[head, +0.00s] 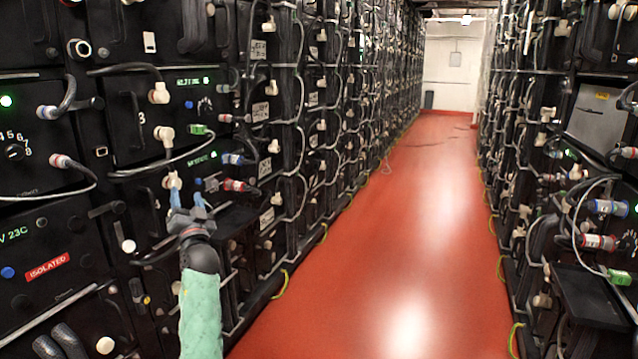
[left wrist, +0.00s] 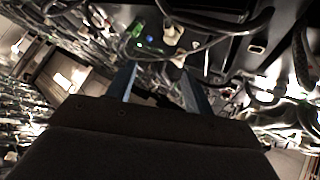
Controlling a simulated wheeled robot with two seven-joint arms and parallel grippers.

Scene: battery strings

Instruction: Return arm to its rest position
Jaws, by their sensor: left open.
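My left gripper (head: 186,198) is in front of the left battery rack (head: 125,190) in the head view. Its two blue fingers are apart. A cream-coloured connector (head: 172,181) on the rack shows just above and between the fingertips; I cannot tell whether they touch it. In the left wrist view the blue fingers of my left gripper (left wrist: 158,88) stand apart, with cables and connectors of the rack beyond them. My left arm (head: 200,310), in a pale green sleeve, comes up from the bottom of the head view. My right gripper is not in view.
Looping cables and connectors stick out from the left rack around the gripper. A dark shelf (head: 590,295) juts from the right rack (head: 560,180).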

